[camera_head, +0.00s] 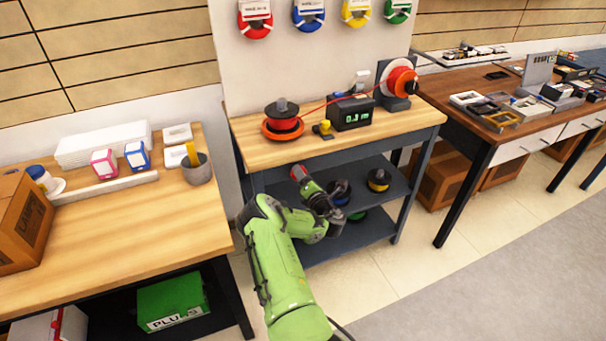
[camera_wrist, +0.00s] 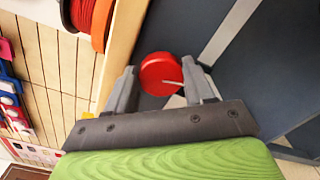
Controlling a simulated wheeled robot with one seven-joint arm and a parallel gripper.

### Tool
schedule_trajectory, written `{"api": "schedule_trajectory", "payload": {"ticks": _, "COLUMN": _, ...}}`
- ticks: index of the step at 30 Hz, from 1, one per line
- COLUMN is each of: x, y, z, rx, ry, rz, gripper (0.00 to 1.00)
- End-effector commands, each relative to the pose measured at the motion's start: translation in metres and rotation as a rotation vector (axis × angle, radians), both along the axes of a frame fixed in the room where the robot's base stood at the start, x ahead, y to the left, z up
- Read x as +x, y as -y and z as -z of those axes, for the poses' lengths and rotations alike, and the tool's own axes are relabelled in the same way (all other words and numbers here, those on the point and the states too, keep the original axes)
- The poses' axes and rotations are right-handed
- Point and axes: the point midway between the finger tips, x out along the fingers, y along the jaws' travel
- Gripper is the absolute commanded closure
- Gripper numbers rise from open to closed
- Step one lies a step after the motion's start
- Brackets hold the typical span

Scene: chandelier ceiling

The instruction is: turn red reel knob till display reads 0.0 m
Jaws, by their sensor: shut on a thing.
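The red knob (camera_wrist: 162,74) is a round red disc with a pale line mark near its edge, between the two fingers of my gripper (camera_wrist: 165,80) in the wrist view. My gripper is shut on the knob. The black display box (camera_head: 350,112) stands on the bench; its pale digits seem to start with 0, but the rest is too small to read surely.
A red spool (camera_head: 284,119) lies at the bench's left, and an orange-red reel (camera_head: 402,80) stands at the right, with a red line between them past the display. A yellow-topped part (camera_head: 325,127) sits beside the display. Spools (camera_head: 379,180) lie on the shelf below.

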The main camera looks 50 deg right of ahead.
Motion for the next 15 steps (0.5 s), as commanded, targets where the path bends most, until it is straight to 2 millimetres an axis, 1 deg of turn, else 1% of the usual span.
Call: {"api": "schedule_trajectory", "payload": {"ticks": 15, "x": -0.0016, "y": 0.0016, "z": 0.0026, "rx": 0.423, "ry": 0.25, "rz": 0.002, "gripper": 0.77}}
